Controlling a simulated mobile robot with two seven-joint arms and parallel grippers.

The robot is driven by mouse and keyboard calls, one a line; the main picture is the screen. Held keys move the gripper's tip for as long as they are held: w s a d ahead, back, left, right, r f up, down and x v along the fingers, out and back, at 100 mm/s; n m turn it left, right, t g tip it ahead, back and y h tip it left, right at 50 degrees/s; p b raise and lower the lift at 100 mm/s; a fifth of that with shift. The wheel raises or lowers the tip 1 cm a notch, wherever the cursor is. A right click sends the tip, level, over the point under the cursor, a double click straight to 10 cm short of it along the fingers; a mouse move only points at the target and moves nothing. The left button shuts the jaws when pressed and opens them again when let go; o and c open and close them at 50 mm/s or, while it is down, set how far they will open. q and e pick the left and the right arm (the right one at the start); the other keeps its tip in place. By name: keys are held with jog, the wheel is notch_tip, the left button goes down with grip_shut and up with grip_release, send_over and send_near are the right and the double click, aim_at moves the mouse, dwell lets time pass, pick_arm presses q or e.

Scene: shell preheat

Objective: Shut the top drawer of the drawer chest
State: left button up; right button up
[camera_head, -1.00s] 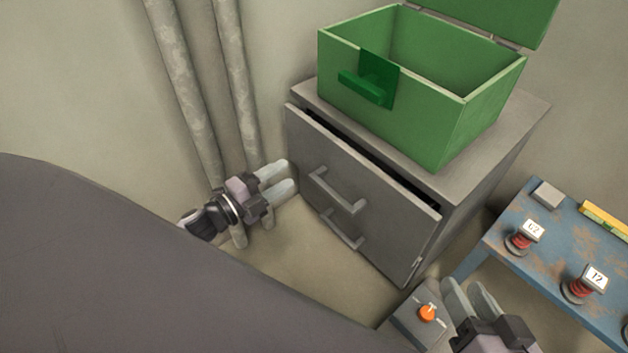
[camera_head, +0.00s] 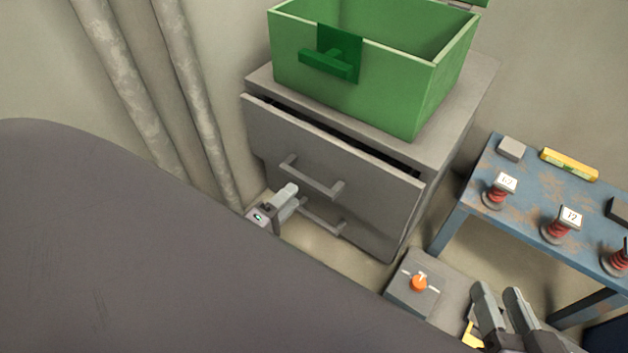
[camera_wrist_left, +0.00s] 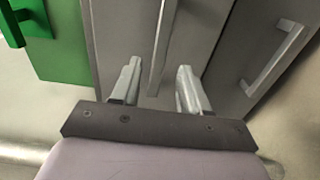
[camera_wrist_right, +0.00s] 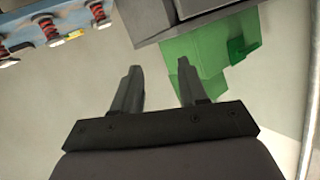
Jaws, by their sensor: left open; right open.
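The grey drawer chest (camera_head: 458,115) stands against the wall. Its top drawer (camera_head: 375,185) is slightly out, with a dark gap along its upper edge. The top drawer's handle (camera_head: 312,180) and the lower handle (camera_head: 322,223) show on the front. My left gripper (camera_head: 290,197) is open and empty in front of the chest, close to the handles. In the left wrist view, the top handle (camera_wrist_left: 162,45) lies ahead between the open fingers (camera_wrist_left: 158,75); whether they touch anything cannot be told. My right gripper (camera_head: 500,292) is open and empty, right of the chest.
An open green box (camera_head: 390,90) sits on the chest. A grey control box with an orange knob (camera_head: 418,282) lies low in front. A rusty blue bench (camera_head: 530,195) with red-coiled, numbered pieces stands at right. Pipes (camera_head: 190,90) run down the wall at left.

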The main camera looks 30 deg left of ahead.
aim_at(304, 184)
pick_arm(q)
jog(key=w, duration=0.2)
jog(key=w+b, duration=0.1)
jog(key=w, duration=0.1)
jog(key=w+b, duration=0.1)
jog(key=w, duration=0.1)
jog(key=shift+w+d+f, duration=0.1)
jog(key=shift+w+d, duration=0.1)
jog(key=shift+d, duration=0.05)
jog(key=shift+w, duration=0.35)
pick_arm(e)
jog(key=shift+s+d+r+n+t, duration=0.1)
jog(key=shift+d+n+t, duration=0.15)
jog(key=shift+d, duration=0.15)
jog(key=shift+s+d+r+n+t, duration=0.1)
jog(key=shift+d+n+t, duration=0.15)
jog(key=shift+d, duration=0.1)
pick_arm(q)
grip_shut()
